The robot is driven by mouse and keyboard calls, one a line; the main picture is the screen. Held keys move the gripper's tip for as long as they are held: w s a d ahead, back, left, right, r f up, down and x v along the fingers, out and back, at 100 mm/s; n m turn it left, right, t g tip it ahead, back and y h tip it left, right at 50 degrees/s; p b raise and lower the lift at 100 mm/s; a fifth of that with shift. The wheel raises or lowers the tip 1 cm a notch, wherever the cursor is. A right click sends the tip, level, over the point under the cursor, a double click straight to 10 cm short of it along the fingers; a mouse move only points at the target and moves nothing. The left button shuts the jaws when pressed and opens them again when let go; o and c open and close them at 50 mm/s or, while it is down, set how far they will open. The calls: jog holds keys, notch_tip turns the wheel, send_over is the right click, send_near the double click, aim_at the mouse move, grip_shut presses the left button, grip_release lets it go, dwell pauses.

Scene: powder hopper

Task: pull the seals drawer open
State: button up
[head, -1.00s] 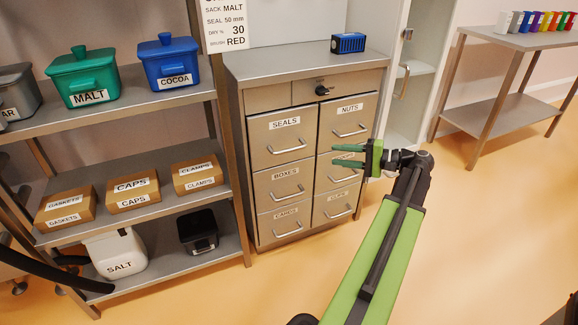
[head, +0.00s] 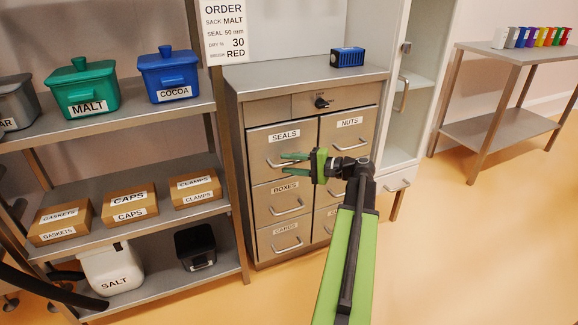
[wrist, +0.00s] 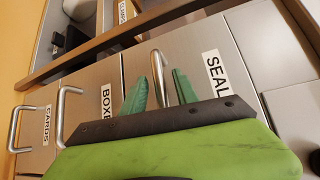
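The seals drawer (head: 258,148) is the upper left drawer of the grey cabinet, and its front is flush with the drawers around it. My gripper (head: 284,160) is in front of its right part, with green fingers pointing left toward the handle (head: 275,165). In the wrist view, my gripper (wrist: 160,88) has its two fingers apart. The seals handle (wrist: 157,70) shows between them, with its near part hidden by the gripper body. I cannot tell whether either finger touches it. The SEALS label (wrist: 217,79) lies beside one finger.
The boxes drawer (head: 265,195) is directly below, and the nuts drawer (head: 335,130) is to the right. A keyed top drawer (head: 340,97) sits above. A shelf rack (head: 222,150) with bins and boxes stands close on the left. Open floor (head: 450,240) lies to the right.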

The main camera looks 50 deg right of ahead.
jog(key=shift+w+a, duration=0.1)
jog(key=shift+w, duration=0.1)
jog(key=shift+c, duration=0.5)
grip_shut()
dwell(0.8)
